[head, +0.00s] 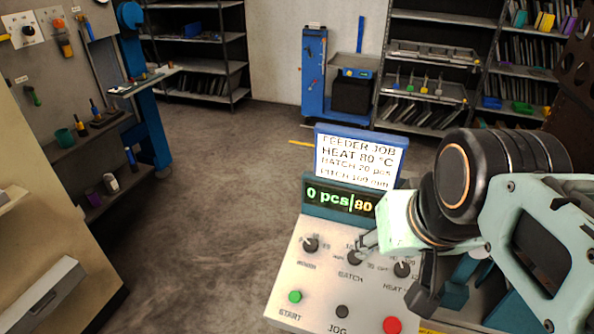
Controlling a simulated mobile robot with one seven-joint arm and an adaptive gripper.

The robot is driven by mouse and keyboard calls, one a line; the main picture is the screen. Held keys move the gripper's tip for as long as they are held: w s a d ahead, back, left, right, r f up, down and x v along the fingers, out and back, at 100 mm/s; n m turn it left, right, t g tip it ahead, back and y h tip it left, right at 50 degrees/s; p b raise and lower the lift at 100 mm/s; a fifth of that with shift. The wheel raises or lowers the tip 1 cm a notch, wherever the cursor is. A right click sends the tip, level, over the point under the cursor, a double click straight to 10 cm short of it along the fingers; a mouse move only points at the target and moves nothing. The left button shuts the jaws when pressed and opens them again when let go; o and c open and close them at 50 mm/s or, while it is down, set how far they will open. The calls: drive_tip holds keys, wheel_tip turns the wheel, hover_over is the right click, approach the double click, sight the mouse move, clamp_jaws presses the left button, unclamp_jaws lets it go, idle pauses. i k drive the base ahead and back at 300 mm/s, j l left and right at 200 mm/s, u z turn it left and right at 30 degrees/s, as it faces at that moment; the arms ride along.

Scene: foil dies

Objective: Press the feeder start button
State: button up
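The feeder control panel (318,265) is a pale sloped box in the lower middle of the head view. The green start button (295,297) sits at its lower left, above the label START, uncovered. My gripper (393,268) is over the panel's right side, up and to the right of the button and apart from it. Its fingers look spread, one near the BATCH knob (354,257), the other right of the HEAT knob (402,269). I see nothing held. The display (340,199) reads "0 pcs" and "80"; my arm covers its right end.
A dark JOG button (342,312) and a red button (392,325) share the lower row with the start button. Another knob (310,244) is at upper left. A job card (358,160) stands behind. Open floor (220,200) lies left of the panel.

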sight(295, 297)
drive_tip(key=u, duration=0.7)
drive_tip(key=j+z, duration=0.3)
drive_tip(key=i+j, duration=0.05)
